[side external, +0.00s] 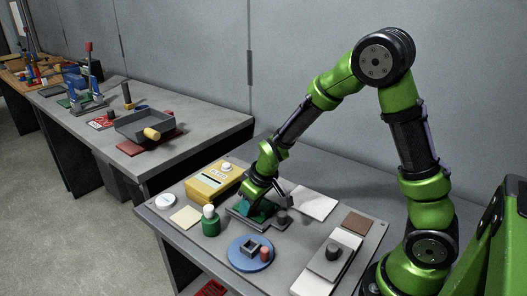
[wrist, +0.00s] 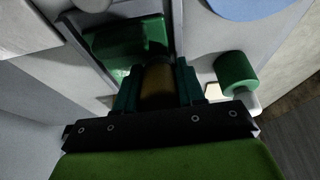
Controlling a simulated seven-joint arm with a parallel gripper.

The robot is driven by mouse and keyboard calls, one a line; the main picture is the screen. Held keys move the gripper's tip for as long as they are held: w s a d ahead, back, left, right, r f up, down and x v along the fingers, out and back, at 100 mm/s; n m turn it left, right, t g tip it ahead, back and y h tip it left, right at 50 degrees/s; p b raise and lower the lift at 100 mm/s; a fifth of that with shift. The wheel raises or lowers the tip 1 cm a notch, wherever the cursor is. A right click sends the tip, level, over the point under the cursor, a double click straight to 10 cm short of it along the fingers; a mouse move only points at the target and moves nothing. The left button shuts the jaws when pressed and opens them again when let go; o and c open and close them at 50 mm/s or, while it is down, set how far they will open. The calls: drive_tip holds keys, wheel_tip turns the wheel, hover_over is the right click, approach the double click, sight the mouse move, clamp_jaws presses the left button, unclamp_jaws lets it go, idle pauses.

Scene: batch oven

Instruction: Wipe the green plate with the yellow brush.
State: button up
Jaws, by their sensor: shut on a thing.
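My gripper (wrist: 157,88) is shut on a dark yellow-brown block, which I take to be the yellow brush (wrist: 157,78), held between its two dark green fingers. The green plate (wrist: 128,42) lies just beyond the brush in the wrist view, on a grey fixture. The brush's lower end is hidden, so I cannot tell if it touches the plate. In the side external view my gripper (side external: 259,207) points down low over the fixture (side external: 240,219). The brush is hidden there, and the plate is hard to separate from the green fingers.
A green bottle (side external: 210,222) with a white top stands close left of my gripper. A yellow box (side external: 213,181) is behind, and a blue disc (side external: 238,258) carrying small parts is in front. A grey block (side external: 329,262) stands right. A white sheet (side external: 314,202) lies flat behind right.

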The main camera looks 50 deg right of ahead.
drive_tip(key=shift+w+d, duration=0.1)
drive_tip(key=shift+d, duration=2.95)
drive_tip(key=shift+d+r, duration=0.15)
drive_tip(key=shift+d, duration=0.2)
wheel_tip(320, 180, up, 8)
drive_tip(key=shift+a, duration=0.1)
wheel_tip(320, 180, up, 3)
drive_tip(key=w, duration=0.2)
hover_over(264, 202)
drive_tip(key=w, duration=0.2)
drive_tip(key=shift+w+d+f, duration=0.1)
drive_tip(key=shift+f, duration=1)
drive_tip(key=shift+w+d+f, duration=0.1)
drive_tip(key=shift+f, duration=0.95)
